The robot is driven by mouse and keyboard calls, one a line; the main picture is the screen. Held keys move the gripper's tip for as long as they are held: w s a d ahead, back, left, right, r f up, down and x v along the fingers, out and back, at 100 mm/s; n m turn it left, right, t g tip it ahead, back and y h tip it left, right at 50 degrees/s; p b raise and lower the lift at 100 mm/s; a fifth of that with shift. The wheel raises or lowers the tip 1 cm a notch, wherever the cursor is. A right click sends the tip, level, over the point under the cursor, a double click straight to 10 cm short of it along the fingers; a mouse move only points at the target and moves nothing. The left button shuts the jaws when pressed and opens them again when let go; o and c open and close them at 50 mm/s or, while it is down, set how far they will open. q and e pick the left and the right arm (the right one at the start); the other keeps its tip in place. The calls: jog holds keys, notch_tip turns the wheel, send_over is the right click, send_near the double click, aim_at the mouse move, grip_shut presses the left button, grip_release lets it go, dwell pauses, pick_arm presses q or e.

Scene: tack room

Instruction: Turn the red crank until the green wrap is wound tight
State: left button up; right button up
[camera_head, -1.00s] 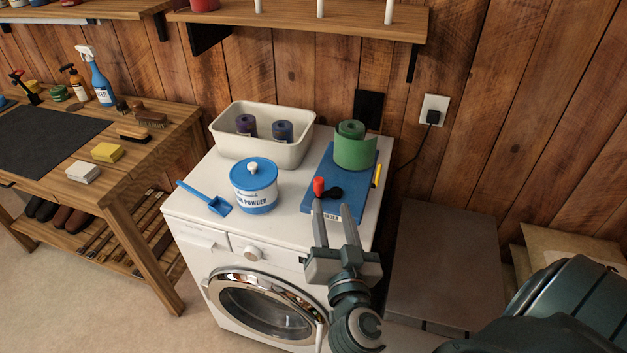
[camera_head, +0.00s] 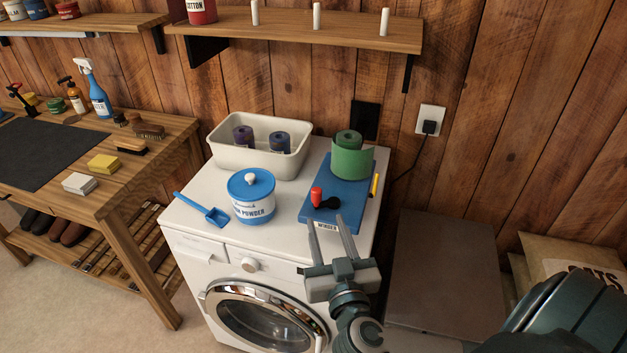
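The red crank (camera_head: 316,196) is a small upright red knob beside a black part (camera_head: 330,203) on the blue winder base (camera_head: 343,199), which lies on the washing machine's top. The green wrap (camera_head: 352,160) stands at the back of the base, with a rolled core and a looser outer layer around it. My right gripper (camera_head: 328,220) is open and empty, its two fingers pointing up the picture at the front edge of the base, just short of the crank. I cannot tell whether a fingertip touches the base. My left gripper is not in view.
A white bin (camera_head: 261,163) with two rolled wraps stands at the back left of the washing machine (camera_head: 200,217). A lidded powder tub (camera_head: 253,205) and a blue scoop (camera_head: 203,210) lie left of the winder. A wooden shelf (camera_head: 300,38) hangs above.

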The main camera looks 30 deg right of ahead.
aim_at(315, 188)
jog(key=p+x, duration=0.2)
jog(key=x, duration=1.3)
jog(key=shift+w+d, duration=0.15)
jog(key=shift+w, duration=0.1)
jog(key=shift+r, duration=0.1)
grip_shut()
